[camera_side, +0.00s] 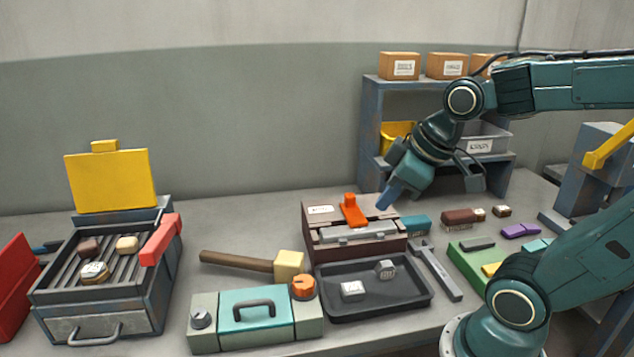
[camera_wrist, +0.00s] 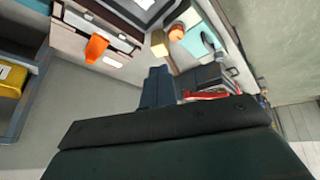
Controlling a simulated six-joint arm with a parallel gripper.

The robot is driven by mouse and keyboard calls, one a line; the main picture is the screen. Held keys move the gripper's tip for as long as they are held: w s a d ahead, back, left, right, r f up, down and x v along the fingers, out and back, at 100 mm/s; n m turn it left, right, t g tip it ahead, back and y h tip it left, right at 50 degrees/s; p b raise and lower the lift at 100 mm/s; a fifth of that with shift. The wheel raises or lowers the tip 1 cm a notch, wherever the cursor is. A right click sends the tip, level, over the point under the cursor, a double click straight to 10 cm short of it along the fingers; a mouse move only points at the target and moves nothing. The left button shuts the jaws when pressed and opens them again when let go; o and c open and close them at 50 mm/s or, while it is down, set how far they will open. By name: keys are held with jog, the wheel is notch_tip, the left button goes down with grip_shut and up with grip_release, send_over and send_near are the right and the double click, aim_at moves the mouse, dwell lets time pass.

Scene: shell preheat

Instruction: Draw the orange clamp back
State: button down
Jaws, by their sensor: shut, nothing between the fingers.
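The orange clamp (camera_side: 353,210) stands on top of a brown box (camera_side: 350,250) near the middle of the bench, above a grey bar on the box's front. In the wrist view the orange clamp (camera_wrist: 96,47) shows at the upper left on the same box. My gripper (camera_side: 385,198) is just right of the clamp and a little above the box, apart from the clamp as far as I can see. Its fingers (camera_wrist: 158,88) are together and empty in the wrist view.
A black tray (camera_side: 375,312) with two small blocks lies in front of the box. A wrench (camera_side: 437,272) lies to the right, a mallet (camera_side: 250,263) to the left. A teal case (camera_side: 256,315) with an orange knob stands front left. A shelf (camera_side: 372,120) stands behind.

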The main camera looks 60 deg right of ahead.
jog(key=w+d+f+n+t, duration=0.1)
jog(key=w+d+f+n, duration=0.1)
jog(key=d, duration=0.7)
jog(key=w+d+f+n, duration=0.3)
jog(key=w+d+f, duration=0.2)
jog(key=d+f, duration=0.2)
jog(key=shift+d+t+h, duration=0.3)
jog(key=shift+d+t, duration=0.1)
jog(key=shift+d, duration=0.85)
jog(key=shift+w, duration=0.1)
send_near(349, 208)
jog(key=a+f, duration=0.1)
jog(key=f, duration=0.1)
jog(key=a+f, duration=0.1)
jog(key=f, duration=0.1)
jog(key=shift+a, duration=0.4)
jog(key=shift+w+d, duration=0.6)
jog(key=shift+w, duration=0.15)
jog(key=shift+w+d, duration=0.8)
jog(key=shift+d, duration=0.05)
jog(key=shift+w+d, duration=1.9)
